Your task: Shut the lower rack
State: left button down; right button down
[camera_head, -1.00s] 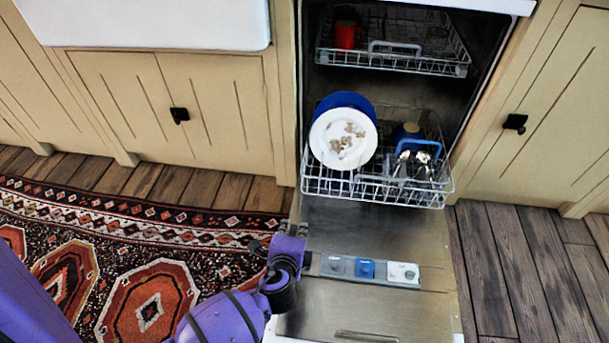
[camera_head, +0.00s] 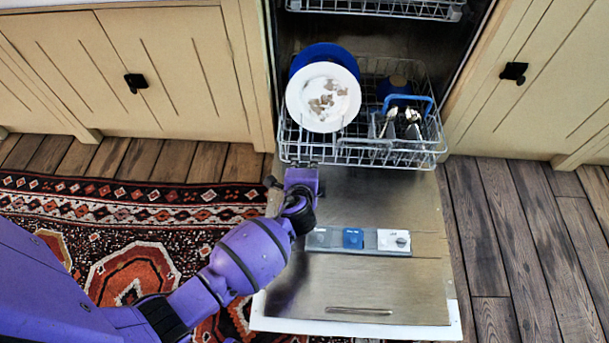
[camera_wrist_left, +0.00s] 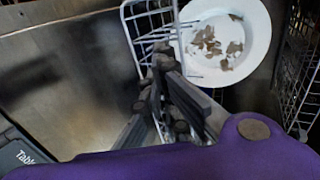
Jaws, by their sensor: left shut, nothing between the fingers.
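The lower rack (camera_head: 345,152) is pulled out over the open dishwasher door (camera_head: 380,205). It holds a white plate with brown stains (camera_head: 318,105), a blue plate behind it (camera_head: 330,52), a blue bowl and a cutlery basket with spoons (camera_head: 398,122). My left gripper (camera_head: 300,170) is shut and empty, close to the rack's front left corner. In the left wrist view the shut fingers (camera_wrist_left: 172,85) lie over the rack's wire front (camera_wrist_left: 150,25); I cannot tell whether they touch it. My right gripper is not in view.
The upper rack (camera_head: 400,8) is above, at the picture's top edge. Detergent compartments (camera_head: 355,240) sit on the door. Beige cabinets stand on both sides (camera_head: 180,80). A patterned rug (camera_head: 120,220) lies at left; the wooden floor at right (camera_head: 510,240) is clear.

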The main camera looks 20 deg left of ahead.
aim_at(306, 148)
pick_arm(q)
jog(key=shift+w+a+b, duration=0.15)
jog(key=shift+w+a, duration=0.05)
jog(key=shift+w, duration=0.45)
jog(key=shift+w+a+b, duration=0.2)
jog(key=shift+w+a, duration=0.05)
jog(key=shift+w, duration=0.4)
jog(key=shift+w+a+b, duration=0.15)
jog(key=shift+w+a, duration=0.05)
jog(key=shift+w, duration=0.45)
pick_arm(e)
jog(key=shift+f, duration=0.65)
